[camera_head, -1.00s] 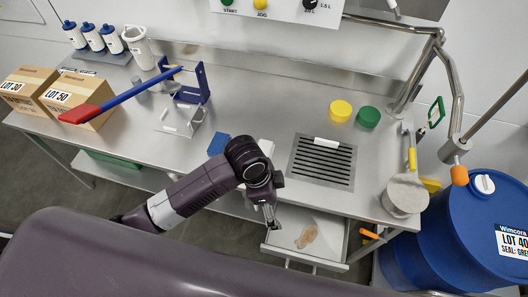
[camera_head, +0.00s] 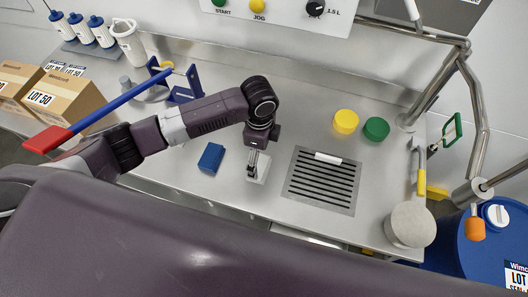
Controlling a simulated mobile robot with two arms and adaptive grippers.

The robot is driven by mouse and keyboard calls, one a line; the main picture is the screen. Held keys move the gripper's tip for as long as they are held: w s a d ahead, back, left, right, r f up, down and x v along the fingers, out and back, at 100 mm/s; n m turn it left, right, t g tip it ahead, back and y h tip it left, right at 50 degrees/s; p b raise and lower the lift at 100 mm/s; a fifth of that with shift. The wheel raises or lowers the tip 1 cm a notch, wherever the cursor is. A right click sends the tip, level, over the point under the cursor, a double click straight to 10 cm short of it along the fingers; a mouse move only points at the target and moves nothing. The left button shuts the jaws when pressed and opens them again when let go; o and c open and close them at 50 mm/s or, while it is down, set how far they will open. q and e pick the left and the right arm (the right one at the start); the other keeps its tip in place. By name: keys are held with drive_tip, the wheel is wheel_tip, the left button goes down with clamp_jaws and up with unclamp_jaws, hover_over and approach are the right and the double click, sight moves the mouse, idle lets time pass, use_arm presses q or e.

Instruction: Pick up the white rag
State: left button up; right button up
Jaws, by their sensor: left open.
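The white rag (camera_head: 263,168) is a small pale folded piece lying flat on the steel counter, between a blue block (camera_head: 211,158) and the slotted drain plate. My left gripper (camera_head: 252,172) points down over the rag's left part, its jaws open. The gripper hides part of the rag, and I cannot tell whether the fingers touch it. My right gripper is not in view.
The slotted drain plate (camera_head: 303,188) with a white piece (camera_head: 328,157) on it lies to the right. Yellow (camera_head: 346,121) and green (camera_head: 376,129) caps stand behind it. A blue stand (camera_head: 183,85) and red-blue paddle (camera_head: 92,121) are at left.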

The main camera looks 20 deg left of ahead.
sight(259, 166)
use_arm(q)
drive_tip(key=shift+w+f, duration=0.2)
drive_tip(key=shift+w, duration=0.2)
drive_tip(key=shift+f, duration=0.35)
drive_tip(key=f, duration=0.1)
drive_tip(key=s+f+p, duration=0.1)
drive_tip(key=f, duration=0.1)
drive_tip(key=shift+s+a+f+p, duration=0.15)
drive_tip(key=shift+a+f+p, duration=0.1)
drive_tip(key=shift+f+p, duration=0.1)
wheel_tip(259, 166, down, 2)
drive_tip(key=shift+f, duration=0.1)
drive_tip(key=shift+w+f, duration=0.2)
drive_tip(key=shift+f, duration=0.1)
drive_tip(key=c, duration=1.3)
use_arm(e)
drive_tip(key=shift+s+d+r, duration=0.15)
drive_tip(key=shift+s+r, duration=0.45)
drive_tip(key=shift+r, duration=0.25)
